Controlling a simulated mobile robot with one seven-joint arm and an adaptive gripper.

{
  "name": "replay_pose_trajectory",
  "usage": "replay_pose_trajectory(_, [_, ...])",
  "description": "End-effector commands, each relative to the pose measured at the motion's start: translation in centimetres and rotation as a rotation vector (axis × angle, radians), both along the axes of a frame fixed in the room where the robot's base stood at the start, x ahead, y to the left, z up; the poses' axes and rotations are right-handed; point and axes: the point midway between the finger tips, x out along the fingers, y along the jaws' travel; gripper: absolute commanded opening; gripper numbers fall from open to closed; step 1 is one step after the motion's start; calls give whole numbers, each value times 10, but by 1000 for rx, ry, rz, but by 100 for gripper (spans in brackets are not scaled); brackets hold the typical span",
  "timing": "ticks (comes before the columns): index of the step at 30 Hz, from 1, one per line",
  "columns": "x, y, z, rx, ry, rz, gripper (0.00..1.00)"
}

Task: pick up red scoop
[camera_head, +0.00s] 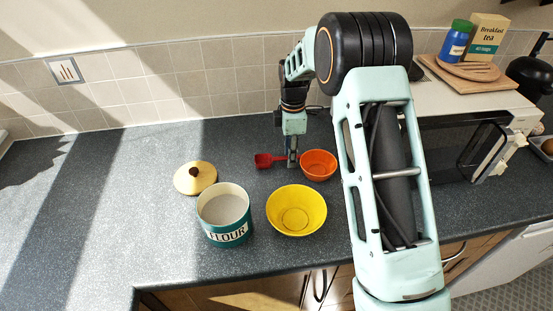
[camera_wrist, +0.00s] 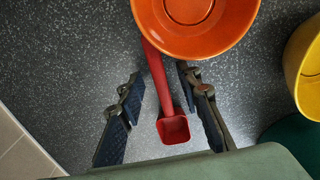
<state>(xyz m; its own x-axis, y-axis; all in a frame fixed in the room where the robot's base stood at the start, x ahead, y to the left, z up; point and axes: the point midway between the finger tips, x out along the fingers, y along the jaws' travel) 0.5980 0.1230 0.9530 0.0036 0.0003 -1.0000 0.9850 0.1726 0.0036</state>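The red scoop (camera_head: 264,160) lies on the dark speckled counter, its cup to the left and its handle running right towards the orange bowl. In the wrist view the scoop (camera_wrist: 173,129) lies between the two fingers, cup nearest the palm. The far end of its handle meets the orange bowl's edge, and whether it touches I cannot tell. My gripper (camera_head: 292,158) points down at the handle. In the wrist view my gripper (camera_wrist: 160,76) is open, with a gap on each side of the handle.
The orange bowl (camera_head: 319,164) stands just right of my gripper. A yellow bowl (camera_head: 297,210), a teal flour canister (camera_head: 225,214) and a round lid (camera_head: 195,178) stand nearer the front. A microwave (camera_head: 460,145) is at right. The counter at left is clear.

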Motion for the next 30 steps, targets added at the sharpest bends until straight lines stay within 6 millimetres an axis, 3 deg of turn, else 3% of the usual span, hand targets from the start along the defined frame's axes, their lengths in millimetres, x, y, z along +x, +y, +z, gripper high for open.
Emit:
replay_pose_trajectory(7, [0,0,-2,0,-1,0,32])
replay_pose_trajectory(16, [0,0,-2,0,-1,0,0])
replay_pose_trajectory(25, [0,1,0,0,-2,1,0])
replay_pose_trajectory(30, [-2,15,12,3,-5,3,0])
